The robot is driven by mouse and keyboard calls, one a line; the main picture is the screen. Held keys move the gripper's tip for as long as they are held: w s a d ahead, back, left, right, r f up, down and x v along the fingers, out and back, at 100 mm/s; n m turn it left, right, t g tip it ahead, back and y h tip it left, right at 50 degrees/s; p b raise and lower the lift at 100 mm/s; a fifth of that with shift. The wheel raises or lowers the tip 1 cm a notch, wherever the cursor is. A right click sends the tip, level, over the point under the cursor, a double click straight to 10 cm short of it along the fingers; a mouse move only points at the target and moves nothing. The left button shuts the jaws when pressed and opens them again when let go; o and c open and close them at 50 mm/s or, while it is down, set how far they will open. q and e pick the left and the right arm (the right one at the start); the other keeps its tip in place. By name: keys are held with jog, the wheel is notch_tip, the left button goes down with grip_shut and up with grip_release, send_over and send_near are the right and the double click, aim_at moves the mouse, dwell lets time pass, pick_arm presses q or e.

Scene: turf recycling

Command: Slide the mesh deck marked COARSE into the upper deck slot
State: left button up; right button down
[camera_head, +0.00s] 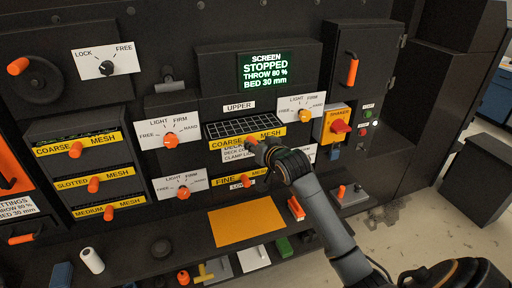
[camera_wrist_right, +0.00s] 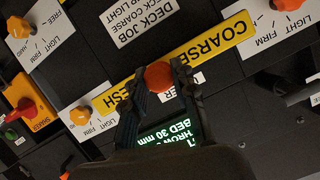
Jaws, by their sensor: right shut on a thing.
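The mesh deck with the yellow COARSE MESH front (camera_head: 226,143) is at the upper deck slot, below the UPPER label (camera_head: 239,106). Its black grid (camera_head: 243,126) shows between the panel and the yellow front, so part of the deck stands out of the slot. My right gripper (camera_head: 257,147) is shut on the deck's orange knob. In the right wrist view, the fingers (camera_wrist_right: 160,85) close around the knob (camera_wrist_right: 158,75) at the middle of the yellow front (camera_wrist_right: 195,52). The deck's rear edge is hidden. My left gripper is out of view.
The FINE deck (camera_head: 232,181) sits in the slot below. Clamp dials (camera_head: 170,139) and (camera_head: 304,115) flank the upper slot. A rack at left holds another COARSE MESH deck (camera_head: 105,140), SLOTTED and MEDIUM decks. A ledge below carries an orange sheet (camera_head: 246,221) and small blocks.

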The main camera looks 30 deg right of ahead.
aim_at(246, 132)
jog(key=shift+w+d+r, duration=0.1)
jog(key=shift+w+d, duration=0.15)
jog(key=shift+w, duration=0.7)
jog(key=shift+w+d+r, duration=0.1)
jog(key=shift+w+d, duration=0.1)
jog(key=shift+w, duration=0.7)
jog(key=shift+w+d+f+b, duration=0.1)
jog(key=shift+w+d+b, duration=0.1)
jog(key=shift+w, duration=0.65)
jog(key=shift+w+d+r+b, duration=0.1)
jog(key=shift+w+d+b, duration=0.1)
jog(key=shift+w, duration=0.6)
jog(key=shift+w+d+f+b, duration=0.1)
jog(key=shift+w+d+b, duration=0.1)
jog(key=shift+w, duration=0.65)
jog(key=c, duration=1)
grip_release()
jog(key=shift+f, duration=0.25)
jog(key=v, duration=1.2)
jog(key=shift+r, duration=0.2)
jog(key=shift+f, duration=0.1)
